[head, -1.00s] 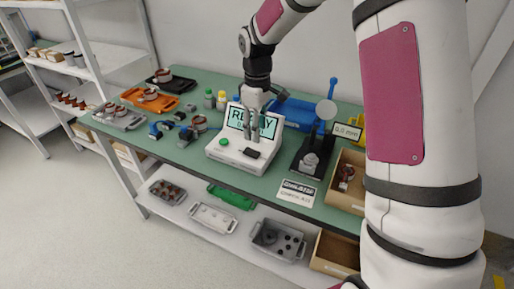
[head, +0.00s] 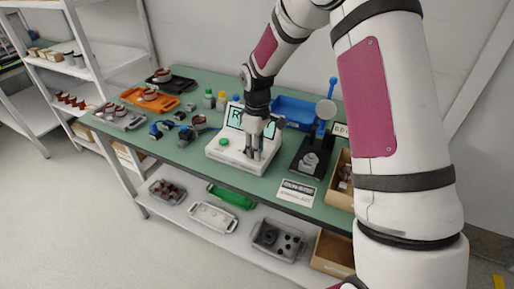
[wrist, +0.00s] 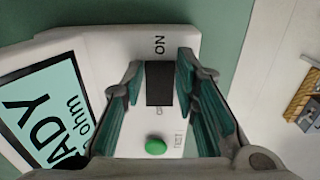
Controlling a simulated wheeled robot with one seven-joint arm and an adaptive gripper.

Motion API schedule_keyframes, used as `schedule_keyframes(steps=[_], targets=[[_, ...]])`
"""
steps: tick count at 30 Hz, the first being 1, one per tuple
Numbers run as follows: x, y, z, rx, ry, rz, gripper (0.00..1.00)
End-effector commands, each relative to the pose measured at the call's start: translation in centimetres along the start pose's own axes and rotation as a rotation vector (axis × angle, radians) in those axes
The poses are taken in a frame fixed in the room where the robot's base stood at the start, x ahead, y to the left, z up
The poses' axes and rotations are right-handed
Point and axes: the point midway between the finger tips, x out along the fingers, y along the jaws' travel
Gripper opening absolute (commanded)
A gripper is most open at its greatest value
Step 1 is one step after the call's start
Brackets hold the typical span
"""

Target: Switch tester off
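The white tester (head: 235,149) stands on the green table with its screen lit. In the wrist view the screen (wrist: 48,112) shows part of "READY" and "ohm". A black rocker switch (wrist: 160,84) sits on the tester's top face beside the "ON" label, and a green button (wrist: 155,147) is on the same face. My gripper (head: 254,154) is over the switch end of the tester. In the wrist view my gripper (wrist: 162,82) has its fingers apart, one on each side of the switch, with nothing held. Whether the fingertips touch the tester I cannot tell.
To the right stands a black gauge stand (head: 312,152) with a blue lever. A blue tray (head: 293,110) lies behind, and a wooden box (head: 341,190) is at the right. Orange (head: 150,99) and grey trays with parts lie to the left. Small bottles (head: 221,99) stand behind the tester.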

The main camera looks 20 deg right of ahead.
Motion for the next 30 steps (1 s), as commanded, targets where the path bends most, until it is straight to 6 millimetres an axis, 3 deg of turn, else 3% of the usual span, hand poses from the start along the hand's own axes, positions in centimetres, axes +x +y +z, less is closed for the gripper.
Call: schedule_keyframes(steps=[3, 10, 21, 30], targets=[[-0.01, 0.01, 0.00, 0.000, 0.000, 0.000, 0.00], [0.10, 0.06, -0.32, -0.003, -0.033, 0.000, 0.00], [-0.12, 0.07, -0.93, -0.001, -0.241, 0.000, 0.00], [-0.37, 0.03, -0.88, 0.000, -0.260, 0.001, 0.00]])
